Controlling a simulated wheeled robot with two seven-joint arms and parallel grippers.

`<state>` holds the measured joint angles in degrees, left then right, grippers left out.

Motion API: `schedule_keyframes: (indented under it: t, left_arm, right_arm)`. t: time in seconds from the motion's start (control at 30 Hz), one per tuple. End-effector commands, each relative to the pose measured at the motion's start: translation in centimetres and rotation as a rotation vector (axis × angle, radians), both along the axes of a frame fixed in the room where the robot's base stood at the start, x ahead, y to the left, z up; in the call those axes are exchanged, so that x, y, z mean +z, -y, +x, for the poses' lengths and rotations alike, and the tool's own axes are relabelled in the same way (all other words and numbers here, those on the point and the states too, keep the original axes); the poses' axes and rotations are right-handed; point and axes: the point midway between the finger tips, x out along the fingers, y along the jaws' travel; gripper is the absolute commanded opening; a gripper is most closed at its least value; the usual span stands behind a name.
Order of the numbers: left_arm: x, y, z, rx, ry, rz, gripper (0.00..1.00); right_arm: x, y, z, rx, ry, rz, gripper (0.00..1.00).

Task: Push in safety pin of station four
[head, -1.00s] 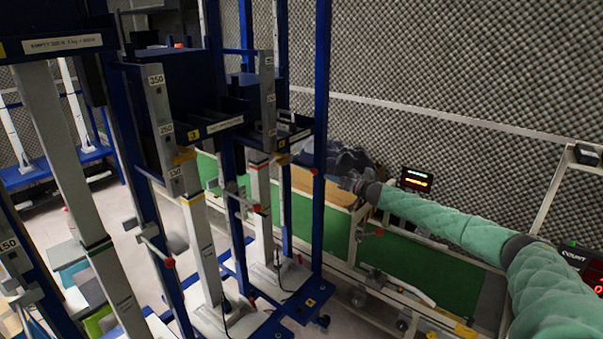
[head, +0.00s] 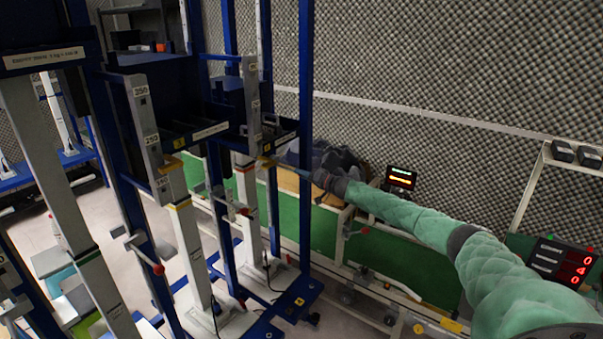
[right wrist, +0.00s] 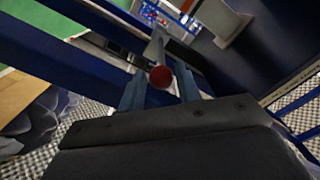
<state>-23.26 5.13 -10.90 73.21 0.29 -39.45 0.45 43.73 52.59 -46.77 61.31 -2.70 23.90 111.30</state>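My right gripper (head: 284,164) reaches in from the right, past a blue post, to the far rack station. I take it for station four; its yellow number label (head: 266,147) is too small to read. In the right wrist view my right gripper (right wrist: 161,84) has its two fingers apart. A red ball knob (right wrist: 160,77) on a light rod, which looks like the safety pin, shows between them. I cannot tell whether the fingers touch it. This knob is not clear in the head view. My left gripper is not in view.
Blue posts (head: 304,130) stand close to my right gripper. Other red-knobbed levers (head: 158,269) stick out from nearer stations. A green-panelled bench (head: 400,262) runs below my right arm. A red-lit counter (head: 562,262) stands at the right, before a foam wall (head: 430,70).

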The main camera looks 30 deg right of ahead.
Motion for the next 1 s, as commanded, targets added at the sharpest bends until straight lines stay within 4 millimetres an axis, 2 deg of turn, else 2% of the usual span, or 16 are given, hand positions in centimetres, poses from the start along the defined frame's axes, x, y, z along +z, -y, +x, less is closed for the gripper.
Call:
schedule_keyframes:
  t: [0.17,0.43,0.47,0.6,0.63,0.83,1.0]
  left_arm:
    - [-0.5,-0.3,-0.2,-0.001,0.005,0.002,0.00]
    - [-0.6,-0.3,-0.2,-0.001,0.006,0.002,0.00]
    - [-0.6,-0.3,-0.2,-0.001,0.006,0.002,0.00]
    - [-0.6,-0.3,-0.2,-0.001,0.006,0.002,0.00]
    - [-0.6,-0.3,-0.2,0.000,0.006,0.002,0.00]
    - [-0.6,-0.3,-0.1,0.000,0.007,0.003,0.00]
    - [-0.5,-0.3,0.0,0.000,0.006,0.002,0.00]
  right_arm:
    - [0.0,-0.3,0.7,0.000,-0.001,-0.001,0.34]
    - [-0.1,-0.4,0.8,0.000,-0.001,-0.001,0.34]
    - [-0.1,-0.4,0.8,0.000,-0.001,-0.001,0.32]
    - [-0.1,-0.3,0.8,0.000,-0.001,-0.001,0.04]
    - [-0.1,-0.3,0.8,0.000,-0.001,-0.001,0.00]
    - [-0.1,-0.5,1.1,-0.001,0.000,-0.001,0.00]
    - [-0.1,-1.2,2.9,-0.001,0.001,0.000,0.00]
